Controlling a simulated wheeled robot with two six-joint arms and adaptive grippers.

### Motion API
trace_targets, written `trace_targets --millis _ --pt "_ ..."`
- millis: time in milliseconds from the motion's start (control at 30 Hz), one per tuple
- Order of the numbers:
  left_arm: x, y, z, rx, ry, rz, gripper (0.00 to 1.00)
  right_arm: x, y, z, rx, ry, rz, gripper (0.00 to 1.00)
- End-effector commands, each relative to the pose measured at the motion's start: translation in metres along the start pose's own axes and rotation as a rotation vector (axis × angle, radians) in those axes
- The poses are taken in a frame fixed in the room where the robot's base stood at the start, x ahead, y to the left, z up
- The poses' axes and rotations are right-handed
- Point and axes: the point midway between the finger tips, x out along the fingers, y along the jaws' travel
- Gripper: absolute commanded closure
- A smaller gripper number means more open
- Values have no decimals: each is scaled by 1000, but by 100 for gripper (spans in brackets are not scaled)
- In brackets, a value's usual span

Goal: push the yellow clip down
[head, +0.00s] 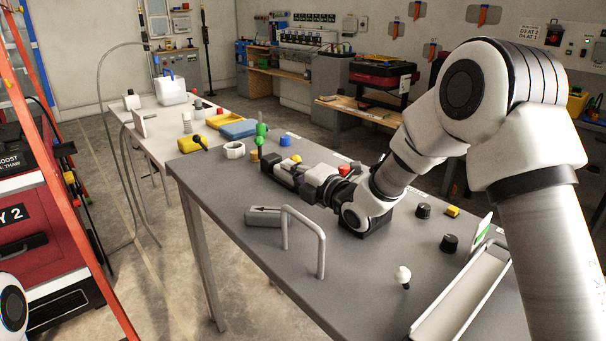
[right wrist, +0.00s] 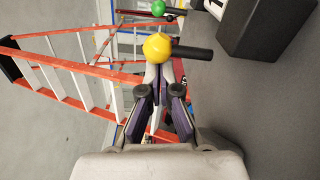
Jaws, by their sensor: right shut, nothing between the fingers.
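A yellow rounded piece on a black stem (right wrist: 157,46), which I take to be the yellow clip, lies just ahead of my right gripper (right wrist: 160,72) in the right wrist view. The fingertips are together and empty, close to its yellow head; I cannot tell whether they touch. In the head view a small yellow top (head: 296,158) shows just beyond my right gripper (head: 270,169), partly hidden by it. Its stem cannot be made out there. My left gripper is out of view.
A grey bent-tube handle (head: 303,232), black knobs (head: 450,243) and a white tray (head: 466,290) stand on the grey table (head: 345,291). A green knob (head: 261,130) and a blue piece (head: 285,140) stand past my right gripper. An orange ladder (head: 62,180) is left.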

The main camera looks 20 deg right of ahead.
Motion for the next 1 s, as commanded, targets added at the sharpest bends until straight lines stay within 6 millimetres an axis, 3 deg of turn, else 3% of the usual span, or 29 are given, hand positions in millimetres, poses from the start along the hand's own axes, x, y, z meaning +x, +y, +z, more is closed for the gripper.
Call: trace_targets --millis 1000 --pt "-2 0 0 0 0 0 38 3 2 5 91 0 2 100"
